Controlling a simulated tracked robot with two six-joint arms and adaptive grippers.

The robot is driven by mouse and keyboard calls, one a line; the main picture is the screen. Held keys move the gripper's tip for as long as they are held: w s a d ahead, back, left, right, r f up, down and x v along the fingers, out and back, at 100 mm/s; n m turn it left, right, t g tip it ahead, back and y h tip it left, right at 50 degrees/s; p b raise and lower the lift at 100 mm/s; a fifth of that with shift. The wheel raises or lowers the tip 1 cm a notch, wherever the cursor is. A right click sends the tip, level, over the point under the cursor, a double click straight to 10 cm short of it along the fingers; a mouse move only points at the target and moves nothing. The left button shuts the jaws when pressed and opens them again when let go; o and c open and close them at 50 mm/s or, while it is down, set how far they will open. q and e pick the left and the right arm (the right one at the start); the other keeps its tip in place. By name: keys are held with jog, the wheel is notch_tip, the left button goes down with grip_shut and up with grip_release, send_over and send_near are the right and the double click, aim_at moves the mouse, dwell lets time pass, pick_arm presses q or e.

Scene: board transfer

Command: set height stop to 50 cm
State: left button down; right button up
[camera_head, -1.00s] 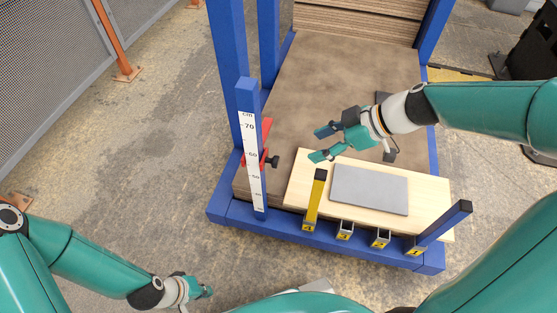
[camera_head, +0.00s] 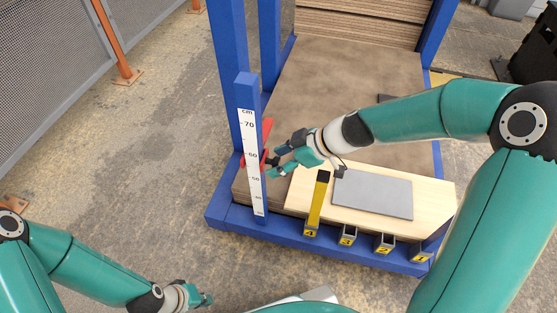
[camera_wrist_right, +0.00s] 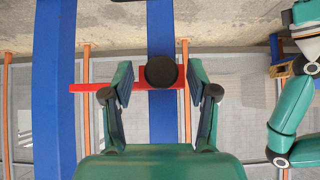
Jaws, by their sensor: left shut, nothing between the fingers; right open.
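The height stop is a red slider (camera_head: 267,132) on a blue post with a white cm scale (camera_head: 250,165). Its red edge shows beside the scale near the 60 mark. In the right wrist view the red bar (camera_wrist_right: 95,88) crosses the blue post behind a round black knob (camera_wrist_right: 161,72). My right gripper (camera_head: 271,163) is open at the stop. In its wrist view the fingers (camera_wrist_right: 161,85) stand on either side of the knob, with gaps on both sides. In the head view the gripper largely hides the knob. My left gripper (camera_head: 206,299) is shut and empty, low over the floor.
A pale wooden board (camera_head: 432,208) with a grey plate (camera_head: 372,193) lies right of the post. A yellow, black-topped post (camera_head: 318,203) stands in slot 4; numbered sockets line the blue front beam (camera_head: 285,233). Floor left of the frame is clear.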

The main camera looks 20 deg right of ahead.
jog(key=shift+d, duration=0.1)
grip_shut()
notch_tip(320, 180, down, 4)
jog(key=b, duration=0.5)
jog(key=shift+w+b, duration=0.1)
jog(key=shift+b, duration=0.25)
jog(key=shift+d+r, duration=0.1)
jog(key=shift+c, duration=0.3)
grip_release()
jog(key=shift+o, duration=0.3)
